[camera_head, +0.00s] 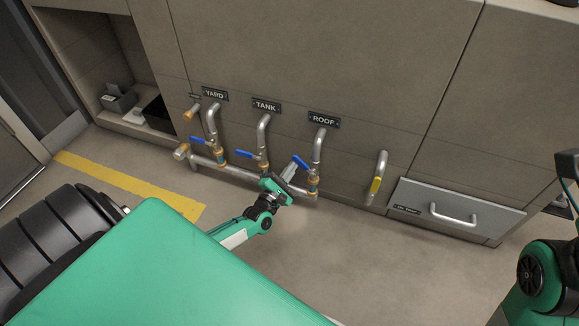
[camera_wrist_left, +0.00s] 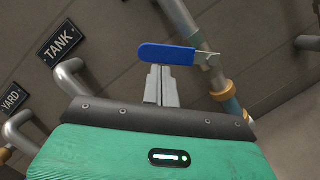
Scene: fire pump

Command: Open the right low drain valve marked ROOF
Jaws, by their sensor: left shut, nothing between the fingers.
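The ROOF sign (camera_head: 324,119) is on the grey wall above the rightmost of three labelled drain pipes. Its valve has a blue lever (camera_head: 301,163) that slants up and left from a brass-coloured valve body (camera_head: 313,184). My left gripper (camera_head: 289,172) is shut and empty, just left of this lever. In the left wrist view the blue lever (camera_wrist_left: 166,54) lies across the picture at the tips of the shut fingers (camera_wrist_left: 160,84); I cannot tell whether they touch. My right gripper is not in view; only part of the right arm shows at the right edge.
The YARD (camera_head: 215,94) and TANK (camera_head: 266,105) valves stand to the left, their blue levers pointing left. A horizontal pipe (camera_head: 240,173) runs low along the wall. The floor in front is clear.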

